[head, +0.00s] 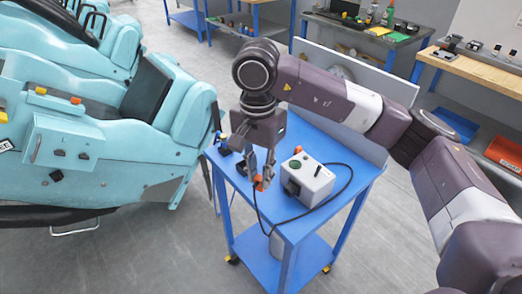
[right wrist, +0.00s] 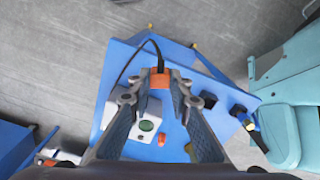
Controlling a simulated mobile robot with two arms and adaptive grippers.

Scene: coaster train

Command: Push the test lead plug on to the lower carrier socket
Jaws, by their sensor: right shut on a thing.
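The test lead plug is a small orange block (right wrist: 160,79) with a black cable leaving its far end. My right gripper (right wrist: 160,84) is shut on it. In the head view the plug (head: 259,183) hangs at the fingertips of my right gripper (head: 262,176), over the blue cart beside the white tester box (head: 312,182). The black cable (head: 345,187) loops round the box. The turquoise coaster car (head: 120,150) stands to the left, apart from the plug. Its side box (head: 68,145) carries small dark fittings; I cannot tell which is the lower carrier socket. My left gripper is out of view.
The blue cart (head: 290,232) has small black parts (head: 240,165) on its left side. A monitor or panel stands behind the cart. Workbenches (head: 475,65) line the back right. Grey floor (head: 130,262) lies open between the car and the cart.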

